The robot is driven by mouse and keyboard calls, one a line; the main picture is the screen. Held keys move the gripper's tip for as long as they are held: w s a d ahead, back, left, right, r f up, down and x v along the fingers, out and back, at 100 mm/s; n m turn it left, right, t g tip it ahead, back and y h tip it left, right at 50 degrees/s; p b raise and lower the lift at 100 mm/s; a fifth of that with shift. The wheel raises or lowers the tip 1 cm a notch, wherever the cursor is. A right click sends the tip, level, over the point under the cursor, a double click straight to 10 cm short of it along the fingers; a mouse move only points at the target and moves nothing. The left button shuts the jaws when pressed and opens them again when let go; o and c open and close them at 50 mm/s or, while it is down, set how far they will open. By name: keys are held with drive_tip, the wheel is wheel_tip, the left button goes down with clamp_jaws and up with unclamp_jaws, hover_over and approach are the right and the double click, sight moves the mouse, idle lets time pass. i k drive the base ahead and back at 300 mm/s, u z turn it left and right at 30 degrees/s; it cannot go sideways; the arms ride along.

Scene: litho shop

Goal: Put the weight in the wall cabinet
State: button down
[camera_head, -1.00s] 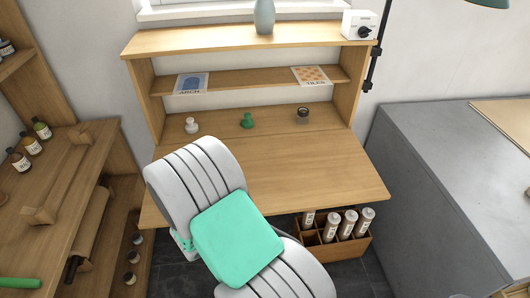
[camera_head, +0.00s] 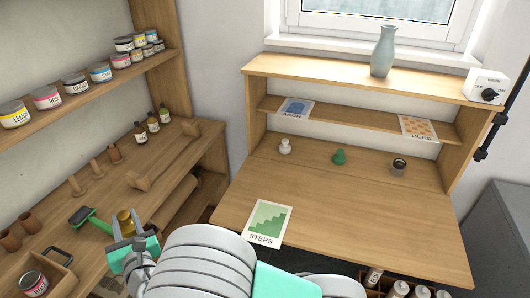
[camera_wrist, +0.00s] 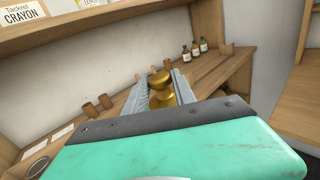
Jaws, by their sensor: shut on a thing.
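The weight (camera_head: 126,222) is a brass-coloured knobbed piece. My gripper (camera_head: 128,240) is shut on it at the left of the head view, in front of the left-hand shelf unit. In the wrist view the weight (camera_wrist: 161,90) sits between the two grey fingers, and its lower part is partly hidden by them. The wall cabinet (camera_head: 355,95) stands under the window with its front folded down as a flat leaf. It holds a white piece (camera_head: 285,146), a green piece (camera_head: 339,157) and a dark round piece (camera_head: 399,166).
The left shelf unit (camera_head: 150,165) carries cans, bottles, wooden pegs and a green-handled tool (camera_head: 90,219). A STEPS card (camera_head: 267,222) lies on the leaf's front left. The leaf's middle and right are clear. A vase (camera_head: 383,52) and white box (camera_head: 485,87) stand on top.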

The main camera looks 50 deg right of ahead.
sight(372, 168)
drive_tip(key=u, duration=1.35)
drive_tip(key=k, duration=1)
drive_tip(key=z, duration=1.5)
drive_tip(key=i, duration=0.5)
drive_tip(key=z, duration=0.05)
